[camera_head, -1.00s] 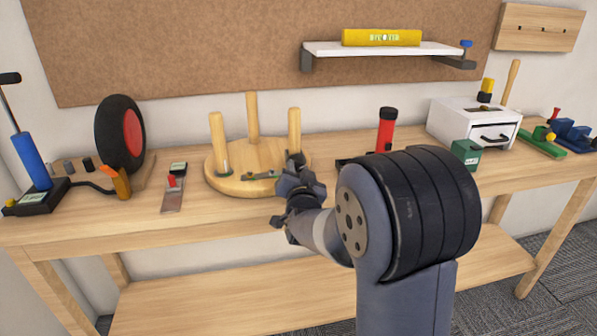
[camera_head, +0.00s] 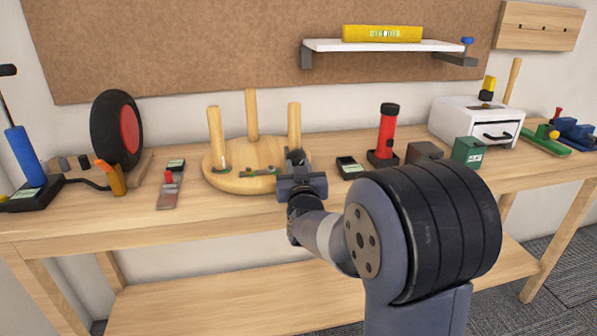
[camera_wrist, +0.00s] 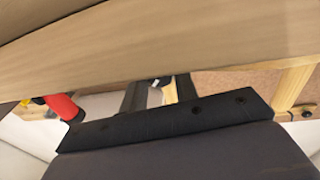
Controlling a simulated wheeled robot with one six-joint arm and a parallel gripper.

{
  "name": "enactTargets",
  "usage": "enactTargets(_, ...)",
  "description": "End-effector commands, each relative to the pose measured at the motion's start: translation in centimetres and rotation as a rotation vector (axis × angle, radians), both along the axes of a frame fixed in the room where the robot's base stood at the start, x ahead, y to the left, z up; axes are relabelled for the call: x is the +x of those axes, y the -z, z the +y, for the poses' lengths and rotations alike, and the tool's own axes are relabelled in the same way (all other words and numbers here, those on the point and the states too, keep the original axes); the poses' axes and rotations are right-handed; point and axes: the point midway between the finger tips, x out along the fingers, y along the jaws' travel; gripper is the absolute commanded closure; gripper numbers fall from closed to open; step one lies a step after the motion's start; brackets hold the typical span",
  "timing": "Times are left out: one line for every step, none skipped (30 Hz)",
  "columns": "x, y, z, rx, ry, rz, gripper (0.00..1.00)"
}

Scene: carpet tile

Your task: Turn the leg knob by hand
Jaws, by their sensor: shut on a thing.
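A round wooden stool seat (camera_head: 235,184) lies on the bench with its legs up. Its left leg (camera_head: 216,135), back leg (camera_head: 251,112) and right leg (camera_head: 294,128) stand upright. My gripper (camera_head: 296,160) is at the foot of the right leg, at the seat's right edge. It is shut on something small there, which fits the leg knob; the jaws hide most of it. In the wrist view, the two fingers (camera_wrist: 158,92) stand a little apart, with a small pale and dark piece between them. Another leg (camera_wrist: 292,82) shows to the right there.
A small black meter (camera_head: 349,166) and a red flashlight (camera_head: 387,135) stand right of my gripper. A green box (camera_head: 467,151) and a white drawer box (camera_head: 473,122) are farther right. A wheel (camera_head: 116,132) and a blue-handled pump (camera_head: 25,155) are at left.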

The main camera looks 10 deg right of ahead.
Motion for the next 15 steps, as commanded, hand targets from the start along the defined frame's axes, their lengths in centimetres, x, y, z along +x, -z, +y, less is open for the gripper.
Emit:
enactTargets(-0.02, 0.18, -0.03, -0.011, 0.001, 0.002, 0.94)
enactTargets(-0.02, 0.17, -0.03, -0.017, 0.000, 0.002, 0.94)
enactTargets(-0.01, 0.15, -0.03, -0.023, 0.001, 0.003, 0.94)
enactTargets(-0.01, 0.15, -0.03, -0.026, 0.001, 0.002, 0.94)
enactTargets(-0.01, 0.14, -0.03, -0.029, 0.000, 0.003, 0.94)
enactTargets(-0.02, 0.13, -0.03, -0.031, 0.000, 0.003, 0.94)
enactTargets(-0.02, 0.12, -0.03, -0.033, 0.000, 0.003, 0.94)
enactTargets(-0.02, 0.12, -0.03, -0.033, 0.000, 0.003, 0.94)
enactTargets(-0.02, 0.11, -0.03, -0.034, 0.000, 0.003, 0.94)
enactTargets(-0.02, 0.11, -0.03, -0.034, 0.000, 0.003, 0.94)
enactTargets(-0.02, 0.10, -0.03, -0.034, 0.000, 0.003, 0.94)
enactTargets(-0.02, 0.11, -0.03, -0.034, 0.000, 0.003, 0.94)
enactTargets(-0.02, 0.10, -0.03, -0.033, 0.000, 0.003, 0.94)
enactTargets(-0.02, 0.11, -0.03, -0.033, 0.000, 0.003, 0.94)
enactTargets(-0.03, 0.11, -0.03, -0.033, 0.000, 0.003, 0.94)
